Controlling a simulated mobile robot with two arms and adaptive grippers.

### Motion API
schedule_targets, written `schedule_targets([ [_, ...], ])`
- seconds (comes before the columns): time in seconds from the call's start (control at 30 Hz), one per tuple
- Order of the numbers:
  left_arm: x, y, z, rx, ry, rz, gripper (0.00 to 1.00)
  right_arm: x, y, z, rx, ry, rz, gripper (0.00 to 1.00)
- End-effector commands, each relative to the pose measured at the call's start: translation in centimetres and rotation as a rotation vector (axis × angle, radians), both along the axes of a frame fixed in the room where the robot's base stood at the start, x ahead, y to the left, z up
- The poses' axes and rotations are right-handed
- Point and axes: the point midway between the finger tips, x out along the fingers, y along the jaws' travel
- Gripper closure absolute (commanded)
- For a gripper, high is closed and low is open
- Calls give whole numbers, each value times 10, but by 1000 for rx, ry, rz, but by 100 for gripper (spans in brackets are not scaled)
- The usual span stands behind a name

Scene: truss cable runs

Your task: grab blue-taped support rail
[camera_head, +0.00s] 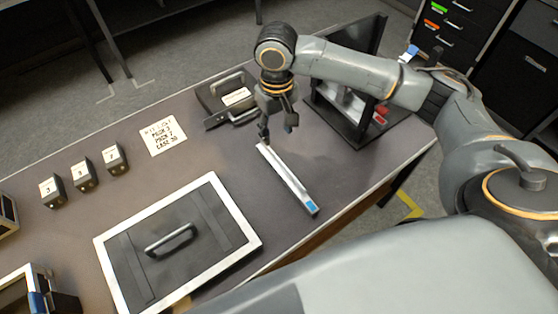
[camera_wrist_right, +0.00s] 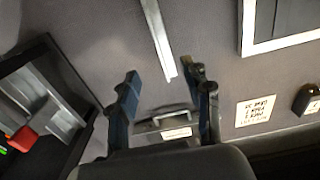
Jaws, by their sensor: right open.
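The support rail (camera_head: 287,178) is a thin silver bar lying on the grey table, with blue tape (camera_head: 311,207) at its near end. My right gripper (camera_head: 277,136) is open and empty above the rail's far, untaped end. In the right wrist view the rail (camera_wrist_right: 158,38) runs down from the top edge and ends just ahead of the open fingers of my right gripper (camera_wrist_right: 163,88). The blue tape is out of that view. My left gripper is not in view.
A black stand (camera_head: 352,128) holding other metal pieces is right of the rail. A black case (camera_head: 225,95) lies behind the gripper. A white-framed panel with a handle (camera_head: 225,203) is at the left front. Small numbered blocks (camera_head: 84,177) and a paper sign (camera_head: 162,138) are further left.

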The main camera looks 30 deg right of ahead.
Motion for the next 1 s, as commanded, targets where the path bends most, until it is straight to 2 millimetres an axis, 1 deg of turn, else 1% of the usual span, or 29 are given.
schedule_targets([
  [0.03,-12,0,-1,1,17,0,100,-2,0,-11,-2,7,0,51],
  [0.2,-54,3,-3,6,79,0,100,-1,0,-45,-2,5,1,51],
  [0.3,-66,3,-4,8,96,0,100,-1,0,-61,-1,4,2,51],
  [0.37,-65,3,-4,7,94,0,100,0,0,-68,0,1,2,51],
  [0.43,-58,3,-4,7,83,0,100,-1,0,-73,-1,1,3,51],
  [0.53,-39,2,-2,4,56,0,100,-1,1,-78,0,1,4,51],
  [0.6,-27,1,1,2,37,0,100,0,1,-86,0,3,3,51],
  [0.67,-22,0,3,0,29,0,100,0,2,-95,-1,3,4,51],
  [0.8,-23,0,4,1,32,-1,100,2,2,-116,0,2,2,51],
  [0.9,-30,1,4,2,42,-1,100,1,2,-125,-1,0,4,51],
  [1.0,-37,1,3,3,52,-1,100,1,2,-127,-1,-1,4,51],
])
